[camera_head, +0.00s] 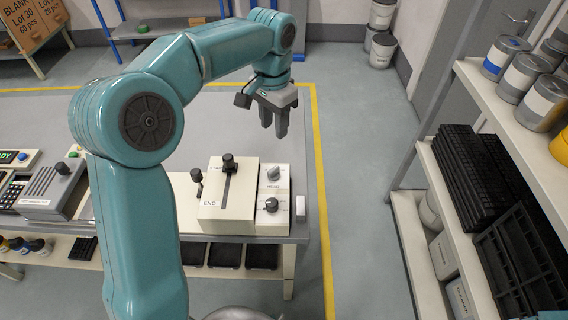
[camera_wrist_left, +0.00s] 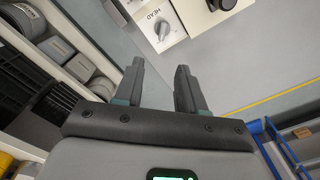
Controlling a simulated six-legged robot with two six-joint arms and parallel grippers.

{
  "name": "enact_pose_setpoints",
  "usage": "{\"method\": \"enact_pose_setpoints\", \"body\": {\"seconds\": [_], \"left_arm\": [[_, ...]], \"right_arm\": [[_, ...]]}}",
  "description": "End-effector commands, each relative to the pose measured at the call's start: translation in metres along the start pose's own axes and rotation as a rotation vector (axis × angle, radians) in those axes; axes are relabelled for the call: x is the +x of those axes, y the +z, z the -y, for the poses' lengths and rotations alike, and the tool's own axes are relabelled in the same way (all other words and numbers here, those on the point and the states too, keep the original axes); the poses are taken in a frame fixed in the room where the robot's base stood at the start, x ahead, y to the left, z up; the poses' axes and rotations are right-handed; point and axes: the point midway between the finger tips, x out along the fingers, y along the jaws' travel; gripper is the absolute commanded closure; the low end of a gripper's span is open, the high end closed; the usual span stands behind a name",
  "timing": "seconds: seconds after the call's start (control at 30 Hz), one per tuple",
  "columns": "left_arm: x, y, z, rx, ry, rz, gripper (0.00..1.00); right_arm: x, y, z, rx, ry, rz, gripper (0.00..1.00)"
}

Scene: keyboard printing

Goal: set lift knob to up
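A cream control box (camera_head: 238,207) on the table has a slider with a black handle (camera_head: 229,162) in a slot, with END printed at its lower end. To its right are a grey knob (camera_head: 273,173) and a dark knob (camera_head: 271,204) on pale plates. Their labels are too small to read surely in the head view, so I cannot tell which is the lift knob. The left wrist view shows a grey knob (camera_wrist_left: 161,29) beside the word HEAD. My left gripper (camera_head: 274,130) is open and empty, above and beyond the box. My right gripper is out of view.
A black-topped lever (camera_head: 197,176) stands left of the box. A grey device (camera_head: 52,190) is farther left on the table. Floor between table and shelf is clear.

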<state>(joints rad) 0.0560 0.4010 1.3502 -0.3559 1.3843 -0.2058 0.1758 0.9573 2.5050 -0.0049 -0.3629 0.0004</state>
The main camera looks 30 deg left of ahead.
Motion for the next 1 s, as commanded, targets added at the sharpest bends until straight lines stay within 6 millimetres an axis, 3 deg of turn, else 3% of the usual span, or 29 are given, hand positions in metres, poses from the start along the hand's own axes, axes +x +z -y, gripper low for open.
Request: {"method": "enact_pose_setpoints", "body": {"seconds": [0.6, 0.8, 1.0], "left_arm": [[0.132, 0.003, 0.003, -0.001, 0.001, 0.002, 0.61], [0.151, 0.000, 0.001, 0.000, 0.000, 0.000, 0.61], [0.154, -0.001, 0.001, 0.001, -0.001, -0.003, 0.61]], "right_arm": [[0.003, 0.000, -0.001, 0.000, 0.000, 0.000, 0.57], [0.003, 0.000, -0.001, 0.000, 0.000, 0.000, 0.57], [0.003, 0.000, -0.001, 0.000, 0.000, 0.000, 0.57]]}}
